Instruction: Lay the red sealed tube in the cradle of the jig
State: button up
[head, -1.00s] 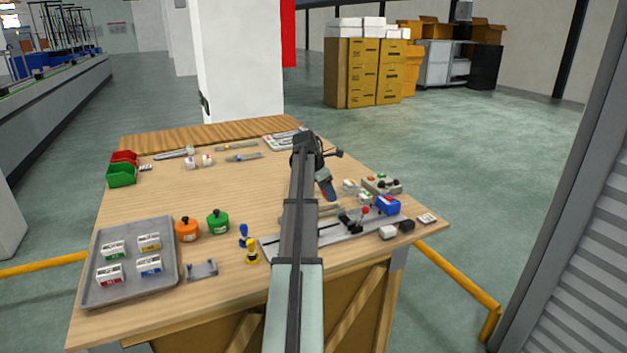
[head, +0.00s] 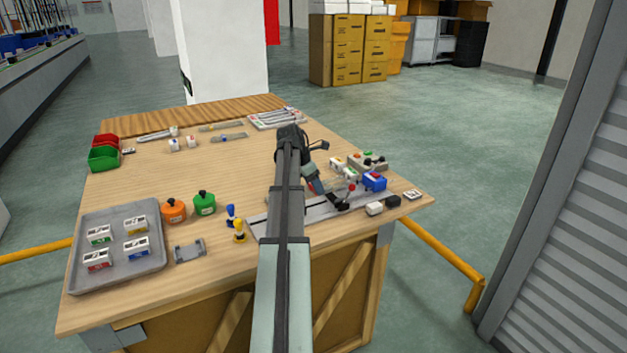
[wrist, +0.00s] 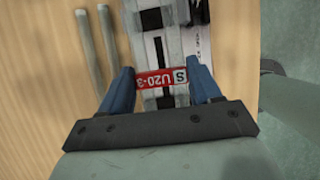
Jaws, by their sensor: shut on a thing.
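My gripper (wrist: 160,84) is shut on the red sealed tube (wrist: 153,78), which spans crosswise between its two blue fingers in the wrist view. The tube's red label carries white lettering. The grey jig (wrist: 183,42) lies beneath and beyond it, and I cannot tell whether the tube touches it. In the head view my gripper (head: 313,190) hangs low over the jig's long rail (head: 258,228) and largely hides the tube. The cradle is not clearly visible behind my arm and fingers.
Two thin grey rods (wrist: 97,48) lie left of the jig. A grey tray (head: 82,230), an orange pot (head: 173,211) and a green pot (head: 204,203) are at left. The table's middle left is clear.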

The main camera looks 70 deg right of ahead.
aim_at(312, 190)
jog(key=shift+f, duration=2.35)
jog(key=o, duration=1.1)
jog(key=shift+o, duration=0.2)
jog(key=v, duration=1.3)
jog(key=shift+w+a+r, duration=0.2)
jog(key=shift+r, duration=0.15)
